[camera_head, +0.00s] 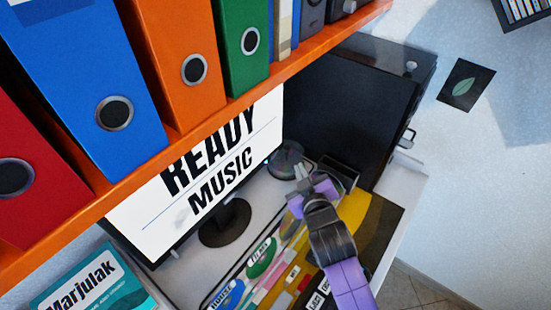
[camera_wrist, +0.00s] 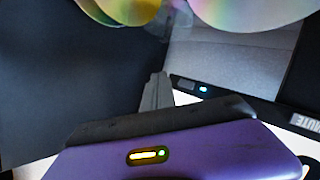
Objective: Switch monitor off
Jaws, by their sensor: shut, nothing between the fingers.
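The monitor (camera_head: 222,165) is lit, with a white screen reading "READY MUSIC" in black, partly hidden by the orange shelf. My gripper (camera_head: 300,172) is shut and empty, just right of the monitor's lower right corner. In the wrist view my gripper (camera_wrist: 159,80) shows as a grey finger above its purple body. To its right, a dark bezel (camera_wrist: 245,104) beside a white lit strip carries a small bright bluish light (camera_wrist: 203,89). The fingertips appear close to this bezel; I cannot tell whether they touch it. The monitor's round dark stand (camera_head: 226,224) is on the desk.
An orange shelf (camera_head: 180,143) with several ring binders hangs above the monitor. A large dark panel (camera_head: 345,110) stands behind my gripper. Labelled items (camera_head: 262,256) lie in front of the monitor, and a teal box (camera_head: 92,285) sits at lower left. Shiny discs (camera_wrist: 240,12) show in the wrist view.

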